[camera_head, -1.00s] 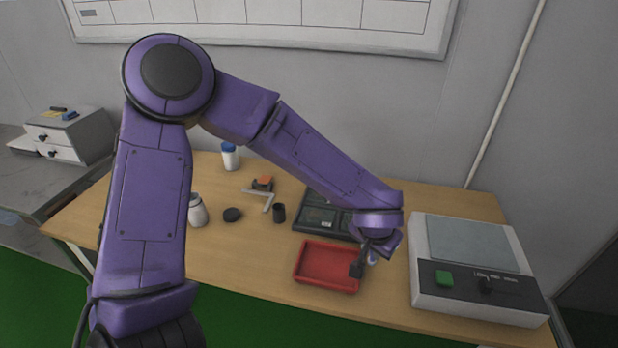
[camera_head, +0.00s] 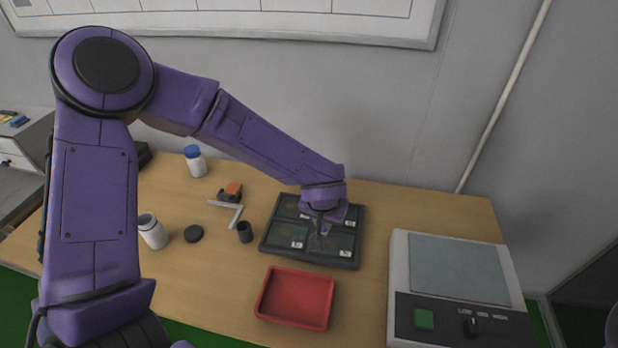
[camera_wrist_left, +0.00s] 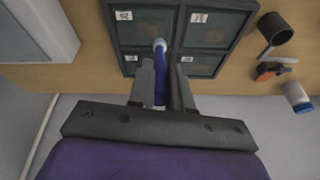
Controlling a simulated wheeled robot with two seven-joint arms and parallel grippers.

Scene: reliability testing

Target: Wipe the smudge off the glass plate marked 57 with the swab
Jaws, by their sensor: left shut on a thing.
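My left gripper (camera_head: 321,232) is over the dark plate holder (camera_head: 272,246), which has four compartments with dark glass plates and small white labels. In the left wrist view the gripper (camera_wrist_left: 161,72) is shut on the blue shaft of the swab (camera_wrist_left: 160,88). The swab's pale tip points at the holder near its middle dividers; I cannot tell whether it touches. One glass plate (camera_wrist_left: 145,30) lies upper left of the tip and another (camera_wrist_left: 215,28) upper right in that view. The labels are too small to read surely, and no smudge shows clearly. My right gripper is not in view.
A red tray (camera_head: 262,304) lies empty in front of the holder. A white device (camera_head: 398,285) with a green button stands right. Left of the holder are a black cup (camera_head: 245,232), a black disc (camera_head: 194,234), a white jar (camera_head: 153,236) and a blue-capped bottle (camera_head: 196,165).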

